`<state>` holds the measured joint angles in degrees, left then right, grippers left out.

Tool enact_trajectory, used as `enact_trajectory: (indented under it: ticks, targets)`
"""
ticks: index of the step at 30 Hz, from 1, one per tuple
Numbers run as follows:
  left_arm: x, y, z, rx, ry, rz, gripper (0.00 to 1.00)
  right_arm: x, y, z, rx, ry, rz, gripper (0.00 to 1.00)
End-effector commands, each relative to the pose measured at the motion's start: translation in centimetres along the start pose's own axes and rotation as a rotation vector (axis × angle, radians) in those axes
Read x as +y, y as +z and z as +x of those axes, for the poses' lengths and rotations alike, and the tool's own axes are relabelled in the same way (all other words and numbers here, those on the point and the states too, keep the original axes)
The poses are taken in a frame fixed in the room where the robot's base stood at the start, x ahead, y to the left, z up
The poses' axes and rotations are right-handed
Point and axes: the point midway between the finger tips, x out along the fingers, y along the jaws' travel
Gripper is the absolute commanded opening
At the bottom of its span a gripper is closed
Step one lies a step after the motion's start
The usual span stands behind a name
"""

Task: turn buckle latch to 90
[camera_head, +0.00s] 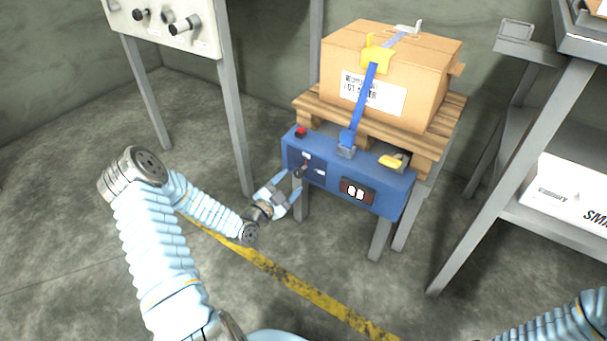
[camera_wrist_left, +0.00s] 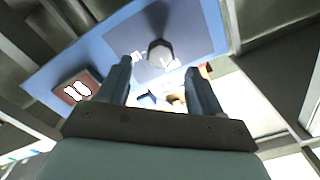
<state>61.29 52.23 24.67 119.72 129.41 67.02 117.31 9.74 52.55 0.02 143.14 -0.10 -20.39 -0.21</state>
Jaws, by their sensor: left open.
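A blue control box (camera_head: 330,181) fronts the pallet stand. Its front has a small dark knob (camera_head: 299,172) and a dark display (camera_head: 357,191) with white digits. A yellow buckle (camera_head: 377,57) sits on a blue strap (camera_head: 368,100) over a cardboard box. A yellow-handled lever (camera_head: 391,162) is on top of the control box, at its right. I cannot tell which part is the buckle latch. My left gripper (camera_head: 291,184) is open just in front of the knob. In the left wrist view the rounded knob (camera_wrist_left: 160,53) shows beyond the spread fingers (camera_wrist_left: 160,88), with nothing gripped.
The cardboard box (camera_head: 430,85) rests on a wooden pallet (camera_head: 405,140). A red button (camera_head: 301,131) is at the control box's top left. A grey panel stand (camera_head: 225,90) is at left, a metal shelf (camera_head: 515,190) at right. Floor in front is clear.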

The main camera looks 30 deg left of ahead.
Motion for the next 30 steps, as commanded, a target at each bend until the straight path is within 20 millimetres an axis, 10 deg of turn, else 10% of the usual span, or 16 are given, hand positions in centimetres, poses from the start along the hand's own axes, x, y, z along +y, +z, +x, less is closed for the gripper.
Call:
enact_trajectory:
  ticks: [9,21,30]
  targets:
    - [0.2,0.0,5.6,0.003,0.002,0.001,0.65,0.2,0.1,0.8,-0.002,-0.002,0.000,0.76]
    - [0.1,0.0,6.5,0.000,0.003,0.001,0.65,0.2,0.1,0.8,-0.003,-0.002,0.000,0.76]
    - [0.1,-0.1,6.5,0.001,0.003,0.001,0.20,0.2,0.1,0.8,-0.003,-0.002,0.000,0.76]
